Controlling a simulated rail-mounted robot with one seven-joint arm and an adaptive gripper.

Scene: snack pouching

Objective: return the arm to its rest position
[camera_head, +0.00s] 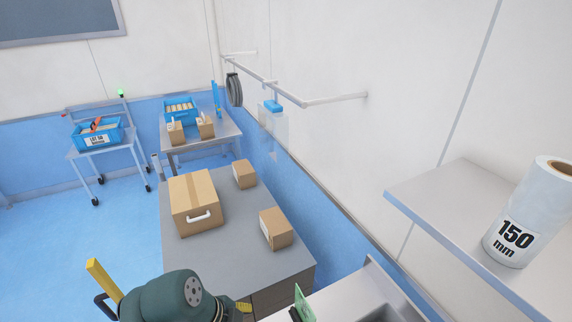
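Part of my arm, a dark green rounded joint (172,298), shows at the bottom edge, left of centre, in the head view. The rest of the arm is cut off by the frame. I cannot make out my gripper's fingers, nor whether it holds anything. My arm's joint is in front of the near end of the grey table (215,262).
A large carton (195,203) and two small boxes (244,174) (275,229) stand on the grey table. A shelf (465,190) with a "150 mm" film roll (530,215) is at right. Farther back are a cart with a blue bin (96,136) and another table (206,140). Blue floor is clear at left.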

